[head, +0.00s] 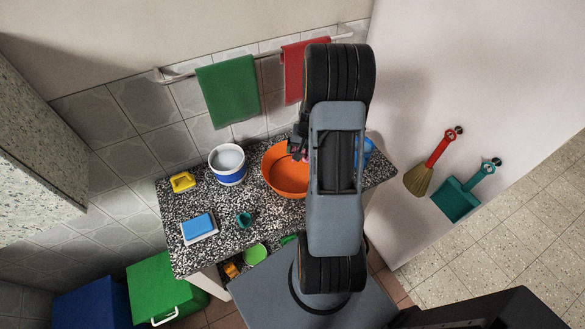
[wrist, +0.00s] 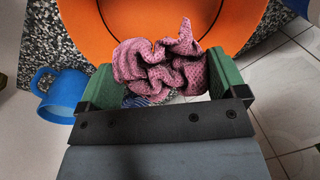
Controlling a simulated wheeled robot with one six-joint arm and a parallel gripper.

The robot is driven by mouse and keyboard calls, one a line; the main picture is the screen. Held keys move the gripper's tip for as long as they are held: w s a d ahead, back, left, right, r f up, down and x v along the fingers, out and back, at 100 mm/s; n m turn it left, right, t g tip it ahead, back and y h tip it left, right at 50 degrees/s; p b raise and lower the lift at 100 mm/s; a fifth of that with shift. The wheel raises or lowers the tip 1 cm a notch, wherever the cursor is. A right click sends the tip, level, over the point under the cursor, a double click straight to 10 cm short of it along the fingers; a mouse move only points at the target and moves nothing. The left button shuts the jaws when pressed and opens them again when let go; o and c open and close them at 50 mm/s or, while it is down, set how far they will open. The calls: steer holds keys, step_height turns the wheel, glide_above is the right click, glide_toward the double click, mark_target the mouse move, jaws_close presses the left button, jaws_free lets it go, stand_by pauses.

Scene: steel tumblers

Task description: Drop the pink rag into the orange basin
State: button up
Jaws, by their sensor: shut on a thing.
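The pink rag (wrist: 160,62) is crumpled between the green fingertips of my gripper (wrist: 158,82) in the wrist view. My gripper is shut on it. The orange basin (wrist: 100,25) lies behind the rag in the wrist view, and the rag overlaps its near part. In the head view the orange basin (head: 285,178) stands on the speckled counter, its right side hidden by my arm. My gripper (head: 299,150) is mostly hidden there, over the basin's back right part. The height of the rag above the basin is hard to tell.
A blue mug (wrist: 62,92) stands beside the basin in the wrist view. Green (head: 228,92) and red cloths (head: 293,72) hang behind.

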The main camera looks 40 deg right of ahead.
steer(key=f+b, duration=0.1)
steer(key=f, duration=0.1)
steer(key=f+b, duration=0.2)
steer(key=f, duration=0.1)
steer(key=shift+w+a+f+b, duration=0.1)
steer(key=shift+a+f+b, duration=0.15)
steer(key=shift+f+b, duration=0.05)
steer(key=o, duration=0.6)
steer(key=shift+r, duration=0.1)
steer(key=r, duration=0.4)
steer(key=d+r, duration=0.1)
steer(key=r, duration=0.4)
steer(key=s+r+b, duration=0.1)
steer(key=r, duration=0.3)
steer(key=shift+s+d+r, duration=0.1)
steer(key=shift+d+r, duration=0.05)
steer(key=shift+r, duration=0.1)
